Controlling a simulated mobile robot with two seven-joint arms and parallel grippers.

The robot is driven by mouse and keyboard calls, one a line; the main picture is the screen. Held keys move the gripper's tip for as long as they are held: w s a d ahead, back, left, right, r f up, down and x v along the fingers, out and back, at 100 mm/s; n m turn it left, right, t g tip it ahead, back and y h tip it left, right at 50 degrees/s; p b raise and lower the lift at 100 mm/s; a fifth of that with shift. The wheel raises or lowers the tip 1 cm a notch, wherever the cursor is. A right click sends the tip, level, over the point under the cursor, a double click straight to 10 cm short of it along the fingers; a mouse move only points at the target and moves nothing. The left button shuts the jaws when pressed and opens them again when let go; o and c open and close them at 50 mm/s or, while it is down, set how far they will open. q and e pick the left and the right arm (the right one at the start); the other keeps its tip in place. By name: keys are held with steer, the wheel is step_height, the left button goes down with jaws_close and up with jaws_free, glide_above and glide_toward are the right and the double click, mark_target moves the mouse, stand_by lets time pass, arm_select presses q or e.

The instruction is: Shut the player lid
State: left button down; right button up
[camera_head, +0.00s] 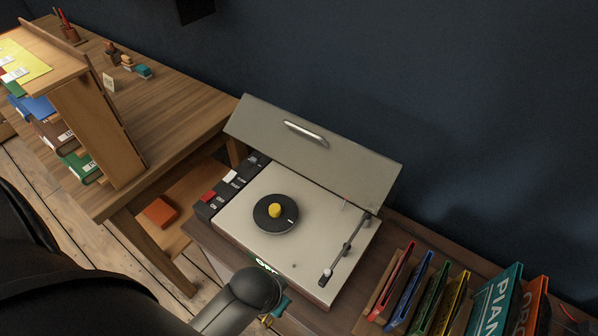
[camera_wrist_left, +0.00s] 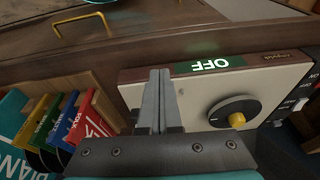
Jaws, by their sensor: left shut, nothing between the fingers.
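The record player (camera_head: 318,258) has a pale deck with a black platter (camera_head: 276,214) and a yellow centre. Its grey lid (camera_head: 315,150) stands raised and tilted back along the rear edge, with a metal handle (camera_head: 305,132) on it. A green OFF display is on the player's front. My left arm comes in from the lower left in the head view, and its wrist hides part of the front edge. In the left wrist view my left gripper (camera_wrist_left: 158,75) is shut and empty, its fingertips in front of the player (camera_wrist_left: 185,82). Contact cannot be told.
Several coloured record sleeves (camera_head: 430,297) stand in a rack right of the player. Red, white and black buttons (camera_head: 218,188) line its left side. A wooden desk (camera_head: 175,100) with a book shelf (camera_head: 100,130) is at left. A dark wall is behind the lid.

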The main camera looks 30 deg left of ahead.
arm_select(q)
step_height(320, 180, up, 12)
steer(key=w+f+t+p, duration=0.1)
steer(key=w+p, duration=0.1)
step_height(320, 180, up, 18)
steer(key=r+t+h+p, duration=0.1)
steer(key=t+h+p, duration=0.1)
steer(key=t, duration=1.1)
glide_above(299, 151)
steer(key=w, duration=0.3)
steer(key=shift+w+d+f, duration=0.1)
steer(key=shift+d+f, duration=0.15)
steer(key=shift+s+a+f, duration=0.2)
steer(key=shift+s+f, duration=1.2)
steer(key=shift+s, duration=0.15)
